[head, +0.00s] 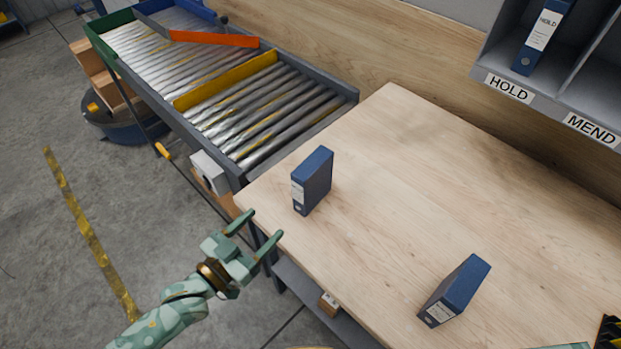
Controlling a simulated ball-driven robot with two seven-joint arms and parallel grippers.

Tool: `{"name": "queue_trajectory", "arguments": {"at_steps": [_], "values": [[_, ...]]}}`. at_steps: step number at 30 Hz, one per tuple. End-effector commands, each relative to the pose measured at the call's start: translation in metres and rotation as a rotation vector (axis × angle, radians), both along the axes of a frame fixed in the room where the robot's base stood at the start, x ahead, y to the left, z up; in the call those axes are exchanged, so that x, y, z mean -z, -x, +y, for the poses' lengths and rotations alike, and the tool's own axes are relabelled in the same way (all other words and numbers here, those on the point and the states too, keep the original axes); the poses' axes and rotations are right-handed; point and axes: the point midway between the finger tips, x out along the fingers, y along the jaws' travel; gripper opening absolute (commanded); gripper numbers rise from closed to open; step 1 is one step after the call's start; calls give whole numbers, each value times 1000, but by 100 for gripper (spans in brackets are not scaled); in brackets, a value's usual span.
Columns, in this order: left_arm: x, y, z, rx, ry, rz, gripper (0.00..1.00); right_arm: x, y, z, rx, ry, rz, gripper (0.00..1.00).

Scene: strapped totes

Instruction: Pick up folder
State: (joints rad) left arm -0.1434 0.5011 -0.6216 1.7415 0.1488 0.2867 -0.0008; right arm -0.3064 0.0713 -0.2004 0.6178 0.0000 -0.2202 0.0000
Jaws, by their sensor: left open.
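A blue folder (313,181) with a white label on its spine stands upright near the left edge of the wooden table. A second blue folder (456,291) stands nearer the table's front, to the right. A third blue folder (542,36) stands in the shelf compartment above the HOLD label. My left gripper (260,224) is open and empty, just off the table's left edge. It is below and left of the first folder and apart from it.
The wooden table (400,190) is clear between and behind the two folders. A roller conveyor (250,125) with yellow and orange bars adjoins its far left end. A grey shelf with HOLD (508,88) and MEND (592,130) labels stands at the upper right.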

Motion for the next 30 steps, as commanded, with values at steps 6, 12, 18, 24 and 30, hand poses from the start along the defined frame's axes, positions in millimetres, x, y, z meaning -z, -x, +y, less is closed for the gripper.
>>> {"name": "queue_trajectory", "arguments": {"at_steps": [6, 12, 18, 24, 30], "values": [[-10, -32, -29, 11, 20, -20, 62, 3, -1, -3, -2, 3, -1, 36], [-10, -68, -59, 11, 18, -18, 62, 8, -4, -6, -3, 8, -4, 36], [-10, -84, -72, 11, 16, -15, 62, 9, -5, -8, -4, 10, -4, 36], [-17, -107, -87, 10, 17, -17, 62, 10, -5, -9, -3, 11, -6, 36], [-16, -125, -101, 12, 16, -14, 62, 14, -4, -8, -3, 10, -4, 36]]}}
